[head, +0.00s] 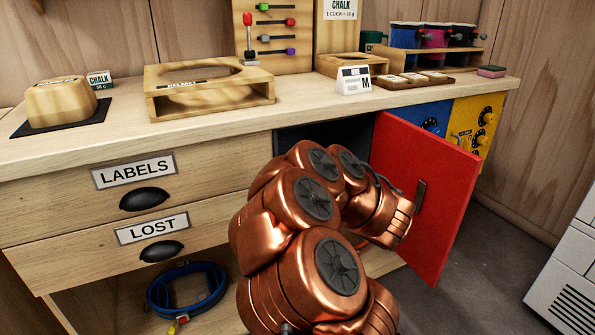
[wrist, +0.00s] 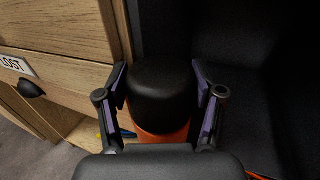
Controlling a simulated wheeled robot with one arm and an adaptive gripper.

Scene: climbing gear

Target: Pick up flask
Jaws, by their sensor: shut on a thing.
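The flask (wrist: 163,92) shows in the wrist view with a rounded black top and an orange body below it. My gripper (wrist: 162,85) has a finger on each side of the black top and is shut on it. The lower part of the flask is hidden behind my gripper's body. In the head view my copper arm reaches toward the open dark compartment under the counter, and it hides the flask and the fingertips there.
A red door (head: 432,190) stands open to the right of my arm. Drawers marked LABELS (head: 135,171) and LOST (head: 152,229) are on the left. A blue harness (head: 187,290) lies on the shelf below. The floor at right is clear up to a white cabinet (head: 570,270).

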